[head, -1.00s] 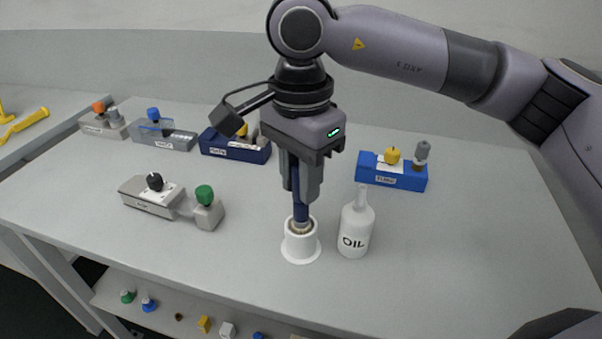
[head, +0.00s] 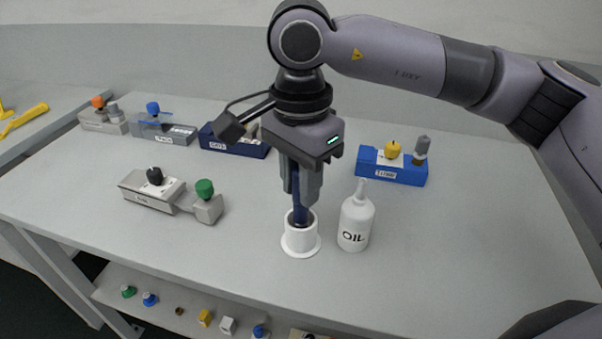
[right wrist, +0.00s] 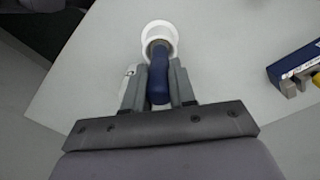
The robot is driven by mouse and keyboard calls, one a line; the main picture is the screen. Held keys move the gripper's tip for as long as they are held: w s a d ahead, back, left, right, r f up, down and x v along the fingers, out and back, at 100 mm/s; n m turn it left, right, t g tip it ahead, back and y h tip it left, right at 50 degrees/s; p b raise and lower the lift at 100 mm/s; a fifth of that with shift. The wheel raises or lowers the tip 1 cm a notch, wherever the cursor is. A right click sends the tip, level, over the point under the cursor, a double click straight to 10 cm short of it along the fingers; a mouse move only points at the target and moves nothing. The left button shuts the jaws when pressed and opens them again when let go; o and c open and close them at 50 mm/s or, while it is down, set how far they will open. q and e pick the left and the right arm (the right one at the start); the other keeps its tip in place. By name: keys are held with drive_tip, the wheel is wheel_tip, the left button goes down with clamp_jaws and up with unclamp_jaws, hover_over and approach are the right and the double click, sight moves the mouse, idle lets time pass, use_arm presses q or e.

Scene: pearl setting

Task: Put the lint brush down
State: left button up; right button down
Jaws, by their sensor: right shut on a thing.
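The lint brush (head: 301,212) has a dark blue handle and stands upright with its lower end inside a white flanged cup (head: 300,241) on the table. My right gripper (head: 303,195) points down and is shut on the blue handle, just above the cup. In the right wrist view the handle (right wrist: 158,84) sits between the two grey fingers, and its far end is in the white cup (right wrist: 160,34). Whether the brush touches the cup's bottom is hidden. My left gripper is not in view.
A white oil bottle (head: 355,222) stands close to the right of the cup. A blue block with knobs (head: 392,168) is behind it. Several knobbed fixtures, one grey (head: 150,193), stand at left. The table's right side (head: 470,240) is clear. A lower shelf holds small parts.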

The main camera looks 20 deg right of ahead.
drive_tip(key=shift+f, duration=0.15)
drive_tip(key=c, duration=0.8)
unclamp_jaws()
drive_tip(key=shift+c, duration=0.2)
